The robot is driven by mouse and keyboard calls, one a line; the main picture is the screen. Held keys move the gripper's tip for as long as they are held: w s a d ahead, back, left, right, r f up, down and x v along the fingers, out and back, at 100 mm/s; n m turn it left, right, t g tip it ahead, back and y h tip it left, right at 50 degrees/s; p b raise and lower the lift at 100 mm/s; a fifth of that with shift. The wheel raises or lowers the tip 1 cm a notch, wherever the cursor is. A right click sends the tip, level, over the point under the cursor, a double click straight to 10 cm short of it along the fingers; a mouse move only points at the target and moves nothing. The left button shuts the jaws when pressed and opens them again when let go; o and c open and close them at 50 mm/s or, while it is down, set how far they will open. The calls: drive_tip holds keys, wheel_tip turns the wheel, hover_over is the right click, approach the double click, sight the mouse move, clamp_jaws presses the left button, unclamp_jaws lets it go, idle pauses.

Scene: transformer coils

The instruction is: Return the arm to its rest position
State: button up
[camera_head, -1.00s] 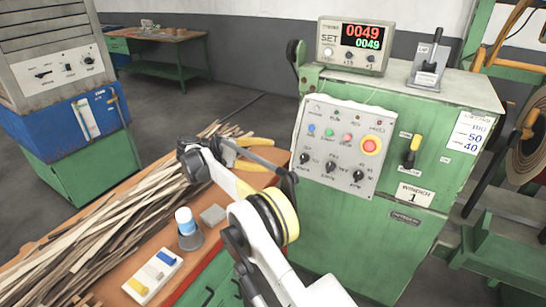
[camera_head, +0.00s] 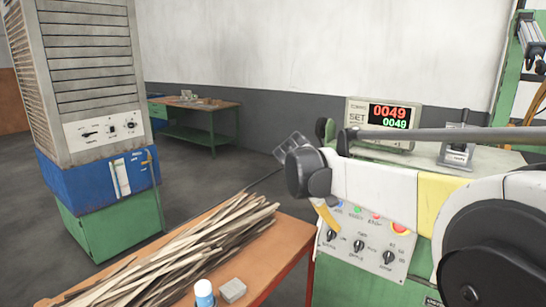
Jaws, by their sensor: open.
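My white and yellow arm (camera_head: 370,182) reaches in from the right, raised in front of the green machine. Its dark wrist joint is near the middle of the head view. My gripper (camera_head: 291,146) is at the arm's far end, above and beyond the table's right side. It is small in the picture and partly hidden by the wrist. It is open, with nothing seen in it, and apart from the table.
The orange table (camera_head: 262,262) bears a pile of wooden strips (camera_head: 190,245), a blue-and-white bottle (camera_head: 204,292) and a grey block (camera_head: 232,290). The green machine's control panel (camera_head: 365,245) is partly behind my arm. A grey and blue cabinet (camera_head: 95,95) stands left; floor between is clear.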

drive_tip(key=s+d+m+t+y, duration=0.15)
drive_tip(key=s+y, duration=0.25)
drive_tip(key=s, duration=1.1)
drive_tip(key=s+a+f+m+t+y, duration=0.1)
drive_tip(key=s+f, duration=0.3)
drive_tip(key=s, duration=0.3)
drive_tip(key=s+f+m+t+y, duration=0.1)
drive_tip(key=s+f+m+y, duration=0.1)
drive_tip(key=s+f, duration=0.2)
drive_tip(key=s, duration=0.3)
drive_tip(key=shift+a, duration=0.4)
